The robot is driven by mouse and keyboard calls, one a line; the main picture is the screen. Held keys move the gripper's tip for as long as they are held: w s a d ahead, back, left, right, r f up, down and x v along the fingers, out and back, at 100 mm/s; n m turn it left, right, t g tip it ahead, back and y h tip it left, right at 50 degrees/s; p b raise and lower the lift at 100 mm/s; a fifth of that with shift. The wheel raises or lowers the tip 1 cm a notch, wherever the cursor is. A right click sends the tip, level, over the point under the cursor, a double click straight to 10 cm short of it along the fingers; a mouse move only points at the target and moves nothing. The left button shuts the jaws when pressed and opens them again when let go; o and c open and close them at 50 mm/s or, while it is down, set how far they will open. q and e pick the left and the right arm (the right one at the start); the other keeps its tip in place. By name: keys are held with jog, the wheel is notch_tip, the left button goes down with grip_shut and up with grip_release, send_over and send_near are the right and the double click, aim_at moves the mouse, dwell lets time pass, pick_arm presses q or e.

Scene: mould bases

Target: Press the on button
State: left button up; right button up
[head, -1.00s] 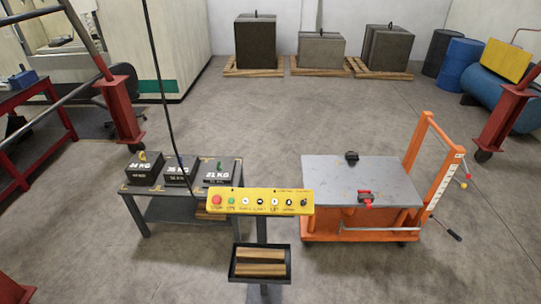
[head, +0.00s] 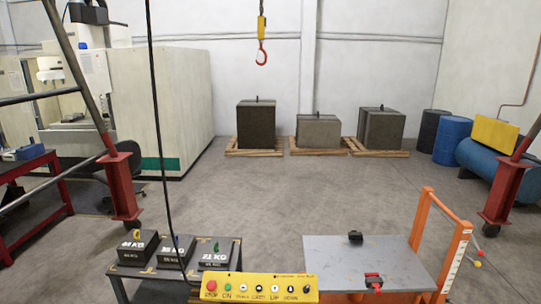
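The yellow control panel (head: 262,287) stands at the bottom middle of the head view, its lower part cut off by the frame edge. Its red stop button (head: 211,286) is at the left end. The green on button (head: 227,286) sits just right of it, with the label ON below. Several more buttons and a dark knob run on to the right. Neither of my grippers shows in the head view, and nothing touches the panel.
A table with weights (head: 214,254) stands left of the panel, and an orange lift cart (head: 432,236) with a grey top stands right. A red crane hook (head: 262,54) hangs above. Stone blocks (head: 257,124) sit on pallets behind. The floor between is clear.

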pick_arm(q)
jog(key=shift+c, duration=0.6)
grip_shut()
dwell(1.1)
